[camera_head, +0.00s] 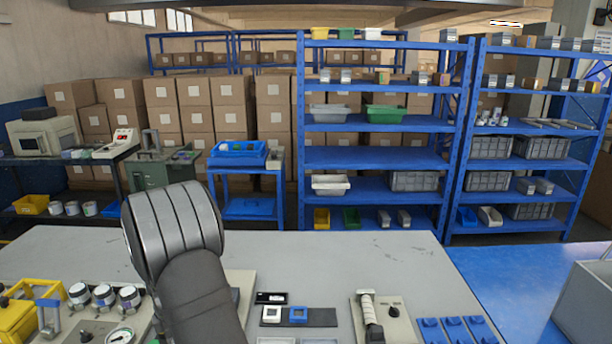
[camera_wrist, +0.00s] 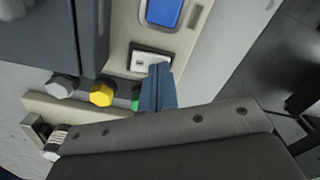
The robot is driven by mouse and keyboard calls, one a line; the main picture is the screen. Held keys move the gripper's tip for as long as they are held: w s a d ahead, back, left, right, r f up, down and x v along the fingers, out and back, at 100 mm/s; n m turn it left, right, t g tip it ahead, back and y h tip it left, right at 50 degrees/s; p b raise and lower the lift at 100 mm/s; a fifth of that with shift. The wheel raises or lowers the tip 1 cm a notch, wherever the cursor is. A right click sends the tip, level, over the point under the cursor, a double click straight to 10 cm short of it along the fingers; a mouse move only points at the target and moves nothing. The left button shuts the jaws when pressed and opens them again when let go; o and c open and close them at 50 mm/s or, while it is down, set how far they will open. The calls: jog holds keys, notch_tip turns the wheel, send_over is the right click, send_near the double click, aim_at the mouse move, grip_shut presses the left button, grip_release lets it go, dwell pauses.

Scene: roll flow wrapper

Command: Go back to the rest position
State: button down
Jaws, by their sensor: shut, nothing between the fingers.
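My gripper (camera_wrist: 159,72) shows in the wrist view as narrow blue-grey fingers, shut and empty. Its tips overlap the lower edge of a small white switch in a dark frame (camera_wrist: 139,58) on a beige panel; I cannot tell whether they touch it. A yellow knob (camera_wrist: 101,95) and a grey knob (camera_wrist: 63,87) are to the left of the fingers. A green button (camera_wrist: 135,98) is partly hidden behind them. In the head view my arm rises at the left over the grey table (camera_head: 330,255), and my gripper is not visible there.
A blue display (camera_wrist: 165,11) is above the switch. Several jars (camera_head: 104,296) stand left. The table's back middle is clear.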

notch_tip(320, 180, up, 6)
jog(key=shift+r, duration=0.1)
jog(key=shift+s+f, duration=0.1)
jog(key=shift+f, duration=0.1)
notch_tip(320, 180, down, 6)
jog(key=shift+r, duration=0.25)
notch_tip(320, 180, up, 8)
jog(key=w+d+r+m, duration=0.2)
jog(key=w+d, duration=0.8)
jog(key=w+d+r+m, duration=0.3)
jog(key=w+d, duration=0.8)
jog(key=shift+w+d+r+m, duration=0.15)
jog(key=shift+d+r+m, duration=0.15)
jog(key=shift+r, duration=0.05)
dwell(0.6)
